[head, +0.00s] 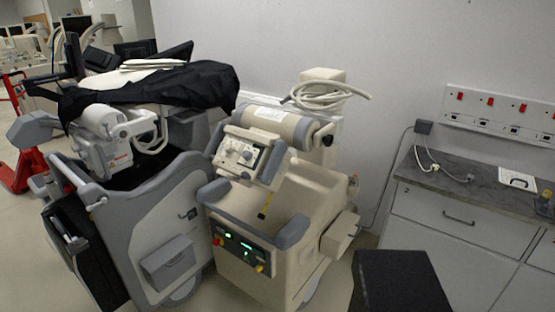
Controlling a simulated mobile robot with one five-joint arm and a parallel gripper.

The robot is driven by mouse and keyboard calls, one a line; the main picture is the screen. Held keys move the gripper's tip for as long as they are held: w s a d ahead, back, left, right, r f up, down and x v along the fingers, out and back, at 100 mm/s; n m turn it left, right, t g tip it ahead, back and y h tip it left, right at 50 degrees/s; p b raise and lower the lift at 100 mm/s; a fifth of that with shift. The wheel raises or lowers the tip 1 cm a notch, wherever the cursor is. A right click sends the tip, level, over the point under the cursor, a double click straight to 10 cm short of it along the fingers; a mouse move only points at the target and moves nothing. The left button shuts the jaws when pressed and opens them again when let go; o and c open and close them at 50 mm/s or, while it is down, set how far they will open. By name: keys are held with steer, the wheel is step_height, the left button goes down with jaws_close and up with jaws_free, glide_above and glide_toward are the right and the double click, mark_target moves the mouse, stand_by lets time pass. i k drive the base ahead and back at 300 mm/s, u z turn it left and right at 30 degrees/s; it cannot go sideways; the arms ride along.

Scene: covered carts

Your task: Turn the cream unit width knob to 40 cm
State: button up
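The cream unit (312,188) stands in the middle of the head view. Its tilted head (262,152) carries a grey-framed control panel (240,156) with light dials or knobs. They are too small to tell which is the width knob, where it points, or what its scale reads. My gripper is not in view.
A grey-and-white cart (150,225), partly covered by a black cloth (165,90), stands close on the left. A counter (470,185) with drawers is at right. A black block (400,280) is at the bottom edge. Cables (330,92) lie coiled on the unit's top.

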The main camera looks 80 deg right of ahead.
mark_target(229, 148)
steer(key=z, duration=2.8)
steer(key=k, duration=0.9)
steer(key=i, duration=0.9)
steer(key=z, duration=0.1)
